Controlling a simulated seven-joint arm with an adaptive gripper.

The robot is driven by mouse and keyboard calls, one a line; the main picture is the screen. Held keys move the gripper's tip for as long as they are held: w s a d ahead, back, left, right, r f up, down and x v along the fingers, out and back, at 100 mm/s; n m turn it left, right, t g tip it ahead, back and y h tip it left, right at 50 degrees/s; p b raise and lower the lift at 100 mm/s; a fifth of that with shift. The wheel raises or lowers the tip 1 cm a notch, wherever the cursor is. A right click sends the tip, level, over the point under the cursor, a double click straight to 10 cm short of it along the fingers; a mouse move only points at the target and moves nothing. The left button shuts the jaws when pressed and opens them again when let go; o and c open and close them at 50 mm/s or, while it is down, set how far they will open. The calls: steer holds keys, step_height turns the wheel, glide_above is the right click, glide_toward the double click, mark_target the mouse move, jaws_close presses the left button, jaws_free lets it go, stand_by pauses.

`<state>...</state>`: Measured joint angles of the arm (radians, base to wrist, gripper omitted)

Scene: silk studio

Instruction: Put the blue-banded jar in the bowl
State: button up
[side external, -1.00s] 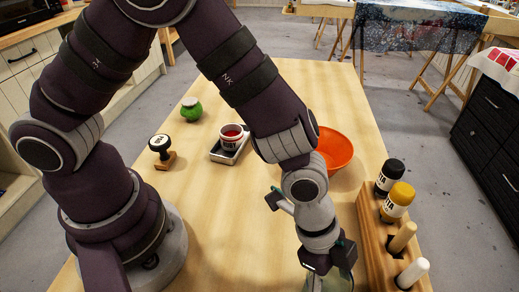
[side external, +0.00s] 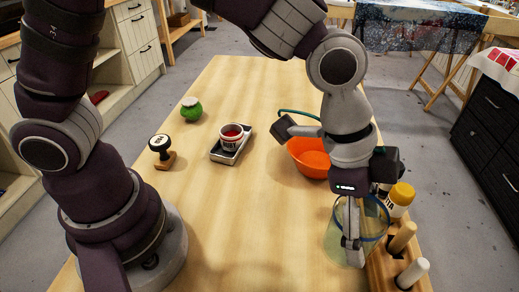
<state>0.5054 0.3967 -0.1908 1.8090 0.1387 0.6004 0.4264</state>
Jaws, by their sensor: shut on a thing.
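The blue-banded jar (side external: 373,240) is a clear, pale greenish vessel with a blue band around its top, at the lower right of the side view. My gripper (side external: 352,243) points down and is shut on the jar's wall, with a finger showing in front of it. The jar looks roughly upright; I cannot tell how far its base is above the table. The orange bowl (side external: 309,158) stands on the table behind and to the left of the jar, its right side partly hidden by my arm.
The table's middle front is clear.

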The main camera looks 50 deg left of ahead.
steer(key=w+a+n+t+y, duration=0.1)
steer(key=w+a+n+t, duration=0.1)
steer(key=w+a+n, duration=0.55)
steer(key=n+t+y, duration=0.1)
steer(key=n+y, duration=0.2)
steer(key=n, duration=0.3)
glide_above(326, 158)
steer(key=s, duration=0.2)
steer(key=f, duration=0.9)
steer(key=shift+s+f, duration=0.2)
steer(key=shift+f, duration=0.05)
steer(key=shift+f, duration=0.2)
steer(key=o, duration=1.2)
steer(key=shift+o, duration=0.2)
